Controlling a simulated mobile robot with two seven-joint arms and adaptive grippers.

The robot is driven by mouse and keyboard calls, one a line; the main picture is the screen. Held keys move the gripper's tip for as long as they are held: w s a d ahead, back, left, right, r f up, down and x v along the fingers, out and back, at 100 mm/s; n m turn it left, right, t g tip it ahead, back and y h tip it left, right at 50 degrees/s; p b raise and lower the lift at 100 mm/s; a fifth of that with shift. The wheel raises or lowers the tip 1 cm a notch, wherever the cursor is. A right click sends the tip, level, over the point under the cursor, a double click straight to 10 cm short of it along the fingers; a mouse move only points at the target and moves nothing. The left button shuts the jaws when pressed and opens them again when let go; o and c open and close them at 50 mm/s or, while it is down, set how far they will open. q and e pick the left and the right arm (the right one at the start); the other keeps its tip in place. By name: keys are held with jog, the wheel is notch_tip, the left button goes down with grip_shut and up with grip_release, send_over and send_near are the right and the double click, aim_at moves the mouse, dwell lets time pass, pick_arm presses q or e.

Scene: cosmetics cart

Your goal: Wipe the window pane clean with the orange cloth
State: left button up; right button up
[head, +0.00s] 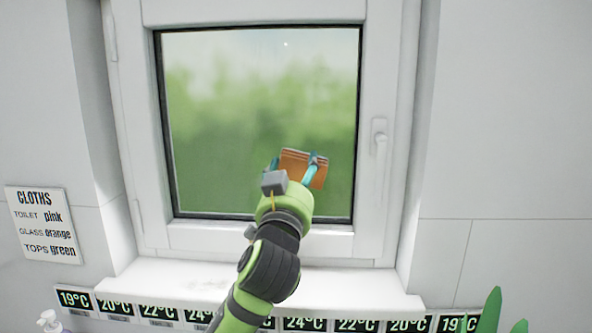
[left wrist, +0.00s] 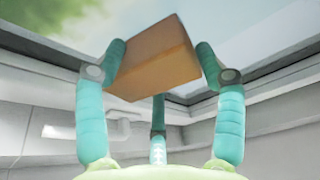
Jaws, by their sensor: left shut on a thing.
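The window pane (head: 230,110) has a white frame and shows blurred green behind it. A pale haze lies over its upper part. The orange cloth (head: 312,179) is a folded block at the lower right of the pane. My left gripper (head: 295,168) is shut on it, and its teal fingers also show around the cloth (left wrist: 152,60) in the left wrist view (left wrist: 158,70). The cloth is in front of the pane; I cannot tell whether it touches the glass. My right gripper is not in view.
A window handle (head: 380,142) sticks out on the right of the frame. The white sill (head: 200,278) lies below, with a row of temperature labels (head: 160,313) under it. A cloth sign (head: 44,222) hangs at left. A pump bottle (head: 50,321) and green leaves (head: 490,312) stand at the bottom corners.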

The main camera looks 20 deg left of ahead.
pick_arm(q)
jog(key=shift+s+d+p, duration=0.1)
jog(key=shift+s+d, duration=0.15)
jog(key=shift+s, duration=0.75)
jog(key=shift+s+d+p, duration=0.1)
jog(key=shift+s+d, duration=0.15)
jog(key=shift+s, duration=0.8)
jog(key=shift+s+d+p, duration=0.1)
jog(key=shift+s+d, duration=0.15)
jog(key=shift+s, duration=0.75)
